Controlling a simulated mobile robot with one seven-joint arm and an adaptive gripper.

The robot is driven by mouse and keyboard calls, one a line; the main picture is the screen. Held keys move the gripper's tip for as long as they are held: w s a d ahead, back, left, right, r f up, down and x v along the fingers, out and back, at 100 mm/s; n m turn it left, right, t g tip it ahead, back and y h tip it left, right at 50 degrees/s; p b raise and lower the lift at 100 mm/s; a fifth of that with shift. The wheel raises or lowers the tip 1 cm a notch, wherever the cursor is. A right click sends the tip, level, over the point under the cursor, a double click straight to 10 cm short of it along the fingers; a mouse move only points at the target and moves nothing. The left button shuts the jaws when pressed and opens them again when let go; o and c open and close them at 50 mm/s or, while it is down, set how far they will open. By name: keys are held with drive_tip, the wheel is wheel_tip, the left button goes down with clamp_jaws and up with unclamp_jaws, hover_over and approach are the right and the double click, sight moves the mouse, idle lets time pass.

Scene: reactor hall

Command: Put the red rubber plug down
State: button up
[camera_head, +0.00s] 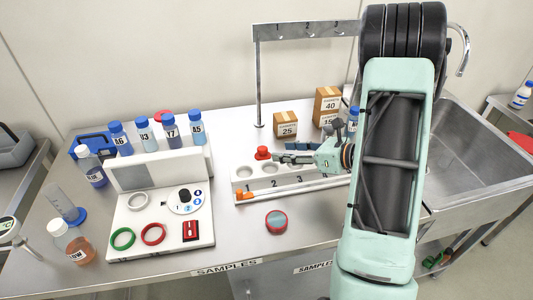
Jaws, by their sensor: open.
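The red rubber plug (263,153) stands at the back edge of a white numbered rack (258,186) on the steel table. Whether it rests on the rack or on the table behind it is hard to tell. My gripper (281,157) reaches in from the right, low over the back of the rack, with its fingers pointing left. It is open, and its fingertips are just right of the plug. I cannot tell whether they touch it. Part of the rack's right end is hidden behind my arm.
Small cartons (286,124) stand behind the rack under a metal hook frame (258,75). A white panel with rings (165,215) and several blue-capped bottles (145,133) are left. A sink (470,150) is right.

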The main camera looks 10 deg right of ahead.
sight(262, 148)
drive_tip(key=p+x, duration=0.1)
drive_tip(key=x, duration=0.8)
drive_tip(key=shift+w+a, duration=0.2)
drive_tip(key=shift+w, duration=0.05)
drive_tip(key=shift+f, duration=0.1)
clamp_jaws()
